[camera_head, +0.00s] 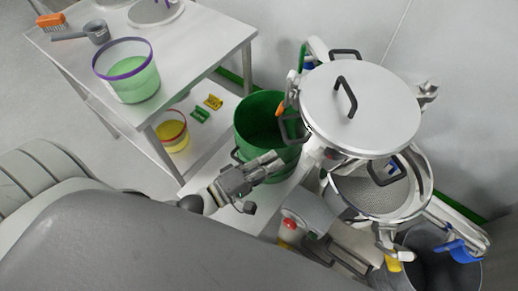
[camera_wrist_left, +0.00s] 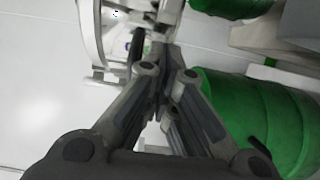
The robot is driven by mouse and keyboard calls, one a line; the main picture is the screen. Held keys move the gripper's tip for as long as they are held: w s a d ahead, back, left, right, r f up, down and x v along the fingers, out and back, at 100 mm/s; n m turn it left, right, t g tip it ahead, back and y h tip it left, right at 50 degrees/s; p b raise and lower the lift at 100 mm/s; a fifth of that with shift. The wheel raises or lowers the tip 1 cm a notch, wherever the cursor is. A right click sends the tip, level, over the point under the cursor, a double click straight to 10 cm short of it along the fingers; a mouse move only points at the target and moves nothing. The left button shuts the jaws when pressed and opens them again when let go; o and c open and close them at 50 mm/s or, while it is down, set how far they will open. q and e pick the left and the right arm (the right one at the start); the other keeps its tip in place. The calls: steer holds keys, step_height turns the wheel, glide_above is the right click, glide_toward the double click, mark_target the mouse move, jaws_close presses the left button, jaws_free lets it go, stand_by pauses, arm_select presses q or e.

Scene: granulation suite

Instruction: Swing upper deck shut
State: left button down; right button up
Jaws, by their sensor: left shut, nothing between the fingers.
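The upper deck (camera_head: 360,108) is a round, pale grey disc with a dark bar handle on top, at the upper right of the head view. It sits offset up and left from the round lower deck (camera_head: 375,195), whose grey interior shows beside it. The hinge between them is hard to make out. My left gripper (camera_head: 281,160) is shut and empty, left of the decks and over the green bucket's near rim in the picture. It is apart from the upper deck. Its closed fingers also show in the left wrist view (camera_wrist_left: 163,85). My right gripper is not in view.
A green bucket (camera_head: 258,112) stands beside my left gripper. A steel table (camera_head: 190,50) at upper left holds a purple-rimmed tub (camera_head: 128,85). A grey bin (camera_head: 445,265) with a blue-handled tool stands at lower right. The wall is close behind the decks.

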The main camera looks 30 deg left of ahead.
arm_select(q)
steer(key=d, duration=0.1)
steer(key=w+d+p, duration=0.1)
steer(key=d, duration=0.3)
steer(key=shift+w+d+p, duration=0.2)
steer(key=shift+w+p, duration=0.2)
steer(key=shift+d, duration=0.1)
steer(key=shift+s, duration=0.1)
